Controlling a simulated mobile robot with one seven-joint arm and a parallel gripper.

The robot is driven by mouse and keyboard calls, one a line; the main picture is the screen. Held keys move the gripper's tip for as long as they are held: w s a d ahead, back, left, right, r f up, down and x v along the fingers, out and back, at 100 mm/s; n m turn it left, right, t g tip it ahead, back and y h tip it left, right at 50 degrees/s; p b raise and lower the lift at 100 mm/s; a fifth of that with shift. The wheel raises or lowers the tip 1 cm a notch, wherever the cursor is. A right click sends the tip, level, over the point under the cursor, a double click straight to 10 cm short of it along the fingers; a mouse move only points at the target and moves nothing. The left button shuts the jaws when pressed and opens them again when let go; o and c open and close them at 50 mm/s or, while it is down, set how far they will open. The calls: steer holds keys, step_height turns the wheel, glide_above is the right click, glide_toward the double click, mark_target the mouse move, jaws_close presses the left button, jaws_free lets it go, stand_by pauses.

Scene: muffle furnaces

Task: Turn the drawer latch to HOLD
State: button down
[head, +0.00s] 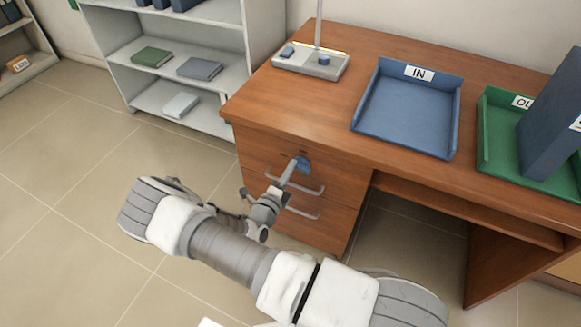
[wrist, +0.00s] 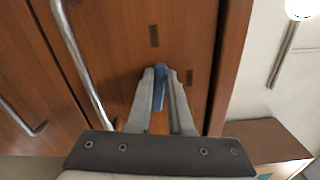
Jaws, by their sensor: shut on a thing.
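The blue drawer latch (head: 303,163) is on the front of the wooden desk's top drawer (head: 262,150). In the wrist view the latch (wrist: 160,88) is a narrow blue bar between the two grey fingers of my gripper (wrist: 162,78), which is shut on it. The bar stands nearly upright in that view. Small dark markings sit on the wood above it (wrist: 154,35) and to its right (wrist: 189,77); I cannot read them. In the head view my gripper (head: 291,170) reaches the drawer front, and its fingers hide part of the latch.
Metal drawer handles (head: 305,188) stick out just below my gripper. On the desk stand a blue IN tray (head: 408,148), a green tray (head: 490,150) with a dark blue binder (head: 553,120), and a lamp base (head: 312,65). A grey shelf (head: 190,60) stands at the left.

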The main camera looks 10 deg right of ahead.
steer(key=shift+f+n, duration=0.2)
steer(key=shift+n, duration=0.8)
steer(key=c, duration=0.8)
jaws_free()
steer(key=p+v, duration=0.2)
steer(key=v, duration=1.5)
steer(key=shift+s+a, duration=0.15)
steer(key=shift+s, duration=0.05)
steer(key=shift+r, duration=0.1)
